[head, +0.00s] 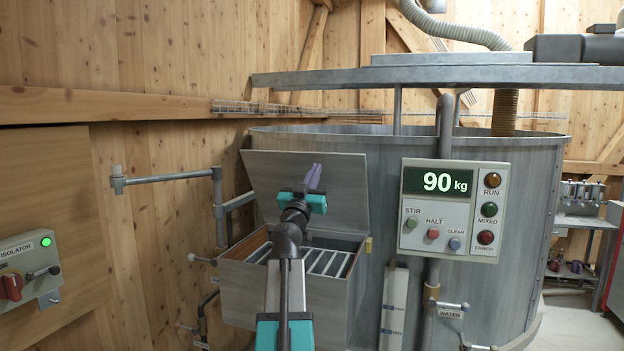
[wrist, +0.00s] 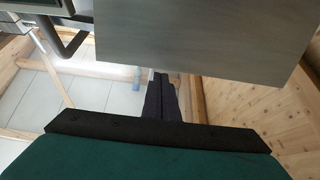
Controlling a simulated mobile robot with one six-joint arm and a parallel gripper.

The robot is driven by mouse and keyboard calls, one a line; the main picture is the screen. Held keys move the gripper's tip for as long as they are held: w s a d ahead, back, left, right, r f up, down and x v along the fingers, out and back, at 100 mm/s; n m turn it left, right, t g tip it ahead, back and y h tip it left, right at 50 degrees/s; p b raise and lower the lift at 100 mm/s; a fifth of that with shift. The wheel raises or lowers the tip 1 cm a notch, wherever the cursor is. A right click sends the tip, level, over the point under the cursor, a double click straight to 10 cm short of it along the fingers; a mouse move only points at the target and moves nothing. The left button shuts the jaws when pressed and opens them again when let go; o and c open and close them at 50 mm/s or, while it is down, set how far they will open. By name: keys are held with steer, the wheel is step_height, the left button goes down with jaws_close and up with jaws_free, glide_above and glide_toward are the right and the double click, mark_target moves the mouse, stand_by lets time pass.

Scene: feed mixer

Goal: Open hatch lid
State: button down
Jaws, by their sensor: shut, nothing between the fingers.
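The hatch lid (head: 345,195) is a grey metal panel. It stands raised and leans back on the hatch box (head: 240,292) at the left side of the mixer tub, so the box's opening shows with pale bars (head: 325,263) across it. My gripper (head: 315,176) is in front of the lid's face in the head view, its dark fingers shut and empty. In the wrist view, the shut fingers (wrist: 161,90) point beside a grey panel that looks like the lid (wrist: 210,35). I cannot tell whether the fingers touch the lid.
The control panel (head: 452,209), reading 90 kg, is right of the hatch. A pipe arm (head: 165,178) juts from the tub's left side. The isolator box (head: 28,268) is on the wooden wall at left. A grey beam (head: 440,78) crosses above the tub.

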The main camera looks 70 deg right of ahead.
mark_target(323, 154)
steer(key=shift+p+x, duration=0.4)
steer(key=shift+x, duration=2.35)
steer(key=shift+d+r, duration=0.1)
